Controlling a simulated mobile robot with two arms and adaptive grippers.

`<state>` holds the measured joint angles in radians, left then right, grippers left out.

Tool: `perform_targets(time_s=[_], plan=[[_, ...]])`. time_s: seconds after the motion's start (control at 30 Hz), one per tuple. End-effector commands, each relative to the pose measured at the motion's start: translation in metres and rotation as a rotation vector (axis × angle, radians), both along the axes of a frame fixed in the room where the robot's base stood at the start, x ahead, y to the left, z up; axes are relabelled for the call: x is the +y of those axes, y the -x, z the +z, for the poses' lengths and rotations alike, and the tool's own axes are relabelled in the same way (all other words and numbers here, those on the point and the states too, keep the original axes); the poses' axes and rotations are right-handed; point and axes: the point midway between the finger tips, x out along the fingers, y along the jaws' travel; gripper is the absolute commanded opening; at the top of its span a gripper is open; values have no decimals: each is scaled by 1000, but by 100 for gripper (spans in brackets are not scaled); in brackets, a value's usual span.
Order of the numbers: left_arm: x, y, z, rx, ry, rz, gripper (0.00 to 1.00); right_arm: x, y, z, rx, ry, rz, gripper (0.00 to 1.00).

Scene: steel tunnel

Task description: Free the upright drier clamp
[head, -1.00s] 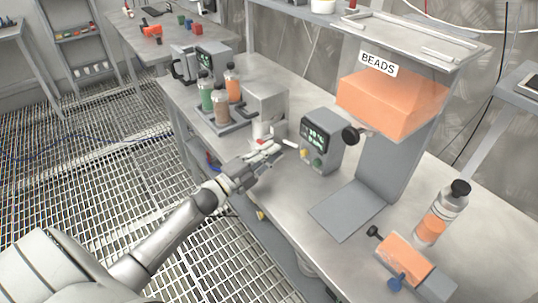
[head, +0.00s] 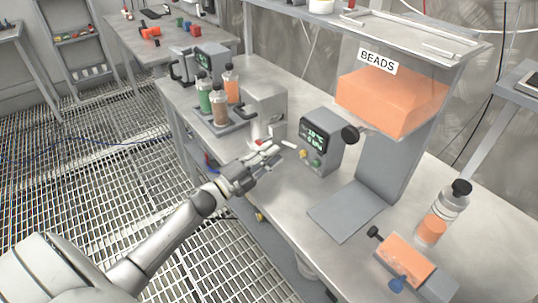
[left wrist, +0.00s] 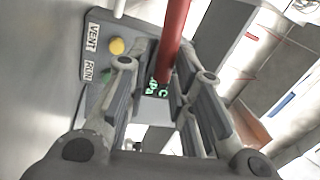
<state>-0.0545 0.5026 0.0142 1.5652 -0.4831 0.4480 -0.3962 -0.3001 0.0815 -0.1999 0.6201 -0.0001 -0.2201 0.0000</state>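My left gripper (head: 268,158) is over the front edge of the bench, in front of the grey box-shaped unit (head: 266,106). A small red handle (head: 263,142) shows at its fingers. In the left wrist view a red bar (left wrist: 174,40) runs down between the two fingers of the gripper (left wrist: 168,70); the fingers look spread, with a gap around the bar. I cannot tell whether a finger touches it. Which part is the drier clamp is unclear; an orange-filled cylinder (head: 408,257) with dark and blue knobs lies at the front right. My right gripper is not in view.
A control box (head: 321,140) with a green display stands just right of the gripper. A bead hopper (head: 392,102) stands beyond it. Several bottles (head: 219,108) are behind left. An orange-filled bottle (head: 440,214) stands at right. Bench between is clear.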

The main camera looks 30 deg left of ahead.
Motion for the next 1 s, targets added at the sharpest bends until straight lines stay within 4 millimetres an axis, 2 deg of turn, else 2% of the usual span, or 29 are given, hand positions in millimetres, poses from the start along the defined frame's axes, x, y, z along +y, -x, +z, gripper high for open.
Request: perform_targets(time_s=[0.23, 0.7, 0.83, 1.0], plan=[[4, 11, -3, 2, 2, 1, 23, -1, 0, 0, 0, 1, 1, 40], [34, 91, -20, 3, 0, 1, 23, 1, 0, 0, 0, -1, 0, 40], [39, 104, -22, 1, 1, 1, 23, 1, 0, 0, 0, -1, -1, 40], [42, 110, -23, 0, 0, 0, 23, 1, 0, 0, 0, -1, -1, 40]])
